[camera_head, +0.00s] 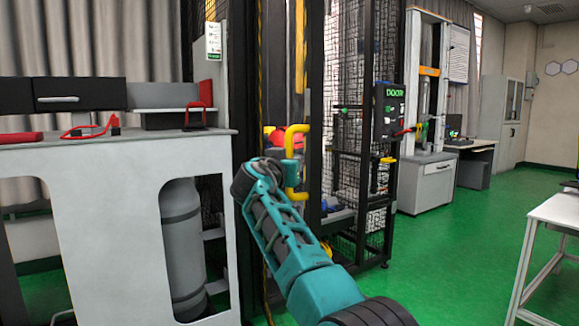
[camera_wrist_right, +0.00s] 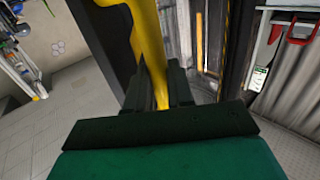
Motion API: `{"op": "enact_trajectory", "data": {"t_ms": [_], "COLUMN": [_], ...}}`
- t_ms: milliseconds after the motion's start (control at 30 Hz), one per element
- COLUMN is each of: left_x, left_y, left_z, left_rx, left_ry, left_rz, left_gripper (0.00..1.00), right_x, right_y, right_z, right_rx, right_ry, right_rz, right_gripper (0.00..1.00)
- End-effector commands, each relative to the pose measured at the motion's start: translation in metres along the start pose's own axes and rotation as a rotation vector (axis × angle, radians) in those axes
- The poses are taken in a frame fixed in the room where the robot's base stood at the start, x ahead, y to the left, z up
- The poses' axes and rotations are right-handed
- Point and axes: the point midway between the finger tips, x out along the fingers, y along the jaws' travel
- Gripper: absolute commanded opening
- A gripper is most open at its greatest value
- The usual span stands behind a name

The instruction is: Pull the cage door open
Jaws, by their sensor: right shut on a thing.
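The cage door has a dark frame (camera_head: 316,120) and carries a yellow bar handle (camera_head: 294,140), seen near the middle of the head view. A dark upright of the door (camera_wrist_right: 100,40) stands just left of the handle there. I cannot tell how far the door stands open. My left gripper is not in view.
A grey-white bench (camera_head: 100,160) with a gas cylinder (camera_head: 181,245) under it stands close on the left. Mesh cage panels (camera_head: 350,150) and a control box (camera_head: 389,110) stand to the right. A white table (camera_head: 555,212) is at far right; green floor between is clear.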

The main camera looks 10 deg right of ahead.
Motion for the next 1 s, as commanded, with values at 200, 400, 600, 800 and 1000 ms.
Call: {"op": "enact_trajectory", "data": {"t_ms": [200,400,600,800,1000], "left_x": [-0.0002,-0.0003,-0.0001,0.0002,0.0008], "left_y": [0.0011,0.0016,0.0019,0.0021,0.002], "left_z": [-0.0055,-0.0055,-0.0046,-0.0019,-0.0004], "left_rx": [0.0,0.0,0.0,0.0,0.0], "left_ry": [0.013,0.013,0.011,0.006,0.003], "left_rz": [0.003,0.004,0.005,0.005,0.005], "left_gripper": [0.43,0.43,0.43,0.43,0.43], "right_x": [0.0024,0.0028,0.0029,0.0027,0.0023], "right_y": [-0.0015,-0.0011,-0.0007,-0.001,-0.0017], "right_z": [-0.0104,-0.0113,-0.0119,-0.011,-0.008], "right_rx": [0.002,0.001,0.001,0.001,0.001], "right_ry": [0.023,0.025,0.026,0.024,0.019], "right_rz": [-0.004,-0.001,0.0,-0.001,0.0], "right_gripper": [0.0,0.0,0.0,0.34,0.43]}}
